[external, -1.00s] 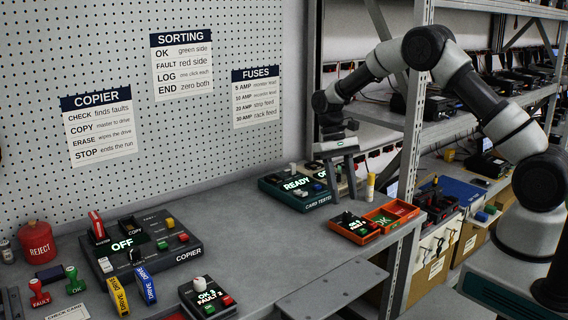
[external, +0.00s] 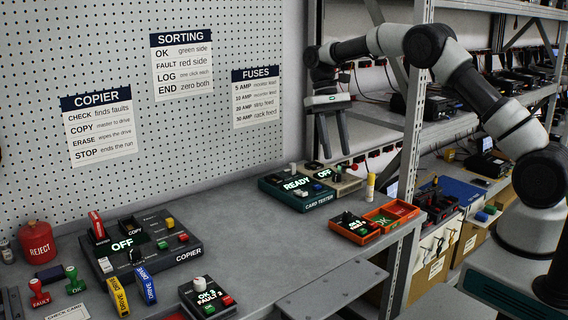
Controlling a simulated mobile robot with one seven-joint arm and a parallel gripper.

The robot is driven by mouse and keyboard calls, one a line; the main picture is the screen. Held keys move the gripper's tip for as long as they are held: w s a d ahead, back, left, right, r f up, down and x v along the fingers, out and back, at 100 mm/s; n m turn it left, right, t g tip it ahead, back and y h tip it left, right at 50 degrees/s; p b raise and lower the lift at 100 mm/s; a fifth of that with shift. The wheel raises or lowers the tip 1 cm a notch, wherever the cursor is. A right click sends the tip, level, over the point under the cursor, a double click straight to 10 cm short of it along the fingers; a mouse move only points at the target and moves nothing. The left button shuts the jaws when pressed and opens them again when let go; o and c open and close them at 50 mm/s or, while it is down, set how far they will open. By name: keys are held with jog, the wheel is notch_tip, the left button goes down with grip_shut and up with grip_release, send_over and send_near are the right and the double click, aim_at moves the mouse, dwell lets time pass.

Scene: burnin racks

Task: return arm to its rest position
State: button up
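My gripper (external: 333,150) hangs in the air above the back right of the bench, pointing down with its two fingers apart and nothing between them. It is above and right of the card tester (external: 297,194), whose screen reads READY, and beside the small beige device (external: 338,181) that reads OFF. My arm (external: 372,45) reaches in from the right, past the shelf post, with its wrist near the pegboard's right edge.
A shelf post (external: 414,120) stands close to my arm. An orange sorting tray (external: 390,215) and a yellow cylinder (external: 370,186) are on the bench's right. The copier (external: 140,248), drives and a red REJECT pot (external: 37,242) are at left. The bench middle (external: 235,225) is clear.

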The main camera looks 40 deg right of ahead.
jog(key=s+d+r+n+t+p, duration=0.1)
jog(key=s+r+t, duration=0.1)
jog(key=s+r, duration=0.5)
jog(key=s+d+r+t+p, duration=0.1)
jog(key=s+d+r+t, duration=0.15)
jog(key=s+r, duration=0.45)
jog(key=s+d+r+n+t+h+p, duration=0.1)
jog(key=s+t, duration=0.4)
jog(key=s, duration=1)
jog(key=shift+r+p, duration=0.5)
jog(key=shift+r, duration=0.2)
jog(key=shift+f+t, duration=0.1)
jog(key=shift+t, duration=0.15)
notch_tip(320, 180, down, 28)
jog(key=b, duration=2.8)
jog(key=shift+f, duration=0.15)
